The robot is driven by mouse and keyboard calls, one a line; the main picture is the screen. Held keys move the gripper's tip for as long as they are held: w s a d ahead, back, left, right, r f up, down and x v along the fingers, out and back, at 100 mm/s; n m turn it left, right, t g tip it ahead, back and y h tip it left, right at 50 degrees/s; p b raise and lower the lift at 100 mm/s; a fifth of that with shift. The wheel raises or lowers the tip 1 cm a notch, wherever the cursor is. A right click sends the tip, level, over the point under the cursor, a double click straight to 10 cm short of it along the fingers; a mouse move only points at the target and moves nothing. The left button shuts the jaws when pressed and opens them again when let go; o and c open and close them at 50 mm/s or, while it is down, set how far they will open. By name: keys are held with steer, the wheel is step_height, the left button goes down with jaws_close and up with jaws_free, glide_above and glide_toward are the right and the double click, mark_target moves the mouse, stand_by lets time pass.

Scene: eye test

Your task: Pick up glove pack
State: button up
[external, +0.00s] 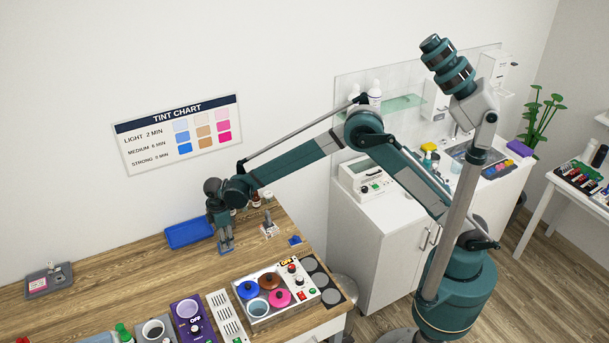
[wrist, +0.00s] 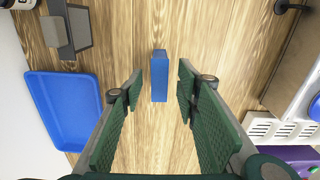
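A narrow blue block (wrist: 160,78), which may be the glove pack, stands or lies on the wooden counter in the wrist view. No label on it can be read. My gripper (wrist: 160,92) is open above it, its two green padded fingers on either side. Bare wood shows between each finger and the block, so it does not look held. In the external view my gripper (external: 226,249) points down over the counter, right of the blue tray. I cannot clearly make out the block there, as the fingers cover that spot.
The blue tray (external: 188,233) is at the back; it shows at left in the wrist view (wrist: 67,108). A small stand (external: 269,228) and a blue item (external: 295,240) are to the right. A unit with coloured bowls (external: 316,293) and a white strip (external: 226,316) are in front.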

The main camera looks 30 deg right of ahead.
steer(key=shift+f, duration=1.95)
steer(key=c, duration=0.8)
